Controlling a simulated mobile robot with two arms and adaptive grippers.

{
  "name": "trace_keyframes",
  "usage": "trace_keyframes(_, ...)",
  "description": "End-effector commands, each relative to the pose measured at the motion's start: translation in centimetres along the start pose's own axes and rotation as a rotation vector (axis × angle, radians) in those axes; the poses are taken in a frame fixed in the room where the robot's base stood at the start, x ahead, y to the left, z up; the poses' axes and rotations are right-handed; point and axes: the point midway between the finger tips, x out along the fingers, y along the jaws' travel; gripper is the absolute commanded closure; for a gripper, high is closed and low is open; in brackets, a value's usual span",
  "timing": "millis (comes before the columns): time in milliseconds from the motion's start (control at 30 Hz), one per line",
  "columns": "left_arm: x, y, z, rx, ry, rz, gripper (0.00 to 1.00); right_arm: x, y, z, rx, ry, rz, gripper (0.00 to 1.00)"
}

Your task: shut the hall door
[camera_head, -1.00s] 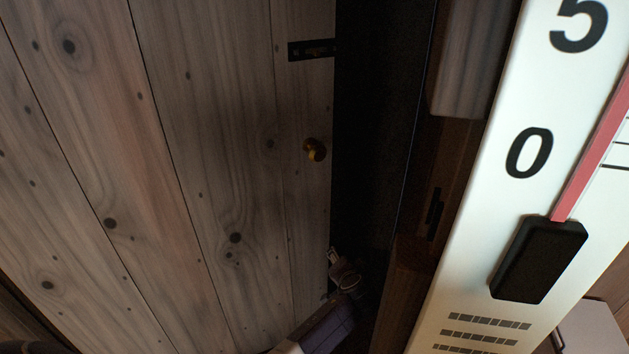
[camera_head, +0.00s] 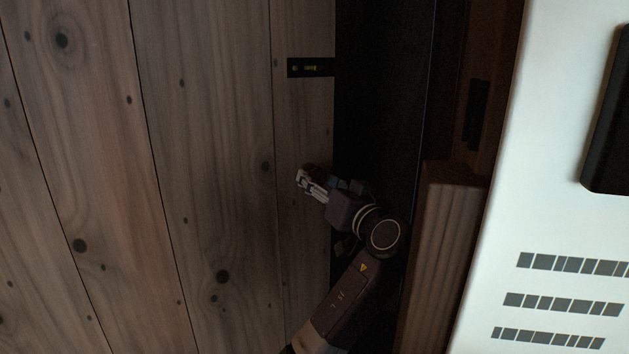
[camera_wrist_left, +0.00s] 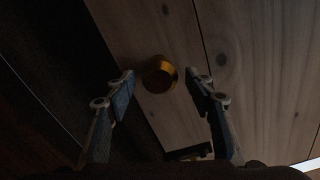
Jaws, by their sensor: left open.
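The hall door (camera_head: 200,150) is made of knotty wooden planks and fills the left and middle of the head view. A black latch plate (camera_head: 311,67) sits near its right edge, with a dark gap beyond that edge. My left gripper (camera_head: 302,180) is at the door's edge below the plate, over the place of the knob, which it mostly hides there. In the left wrist view the round brass knob (camera_wrist_left: 159,75) shows on the planks, ahead of and between the open fingers (camera_wrist_left: 164,83). No contact with the knob shows. My right gripper is not in view.
A large white panel (camera_head: 560,220) with dark markings stands close on the right. A brown wooden post (camera_head: 445,270) stands between it and the dark gap (camera_head: 380,100). My left arm reaches up from the bottom along the gap.

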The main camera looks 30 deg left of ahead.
Motion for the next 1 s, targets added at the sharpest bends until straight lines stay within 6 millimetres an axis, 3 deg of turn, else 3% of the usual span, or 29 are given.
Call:
trace_keyframes(200,2.8,0.0,0.0,0.002,0.001,0.0,0.51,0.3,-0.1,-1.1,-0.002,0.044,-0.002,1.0)
trace_keyframes(567,3.5,0.1,0.1,0.001,-0.001,0.002,0.51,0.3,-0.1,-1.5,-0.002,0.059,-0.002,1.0)
trace_keyframes(1000,3.5,0.1,0.1,0.002,-0.001,0.003,0.98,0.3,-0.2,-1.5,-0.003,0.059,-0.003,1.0)
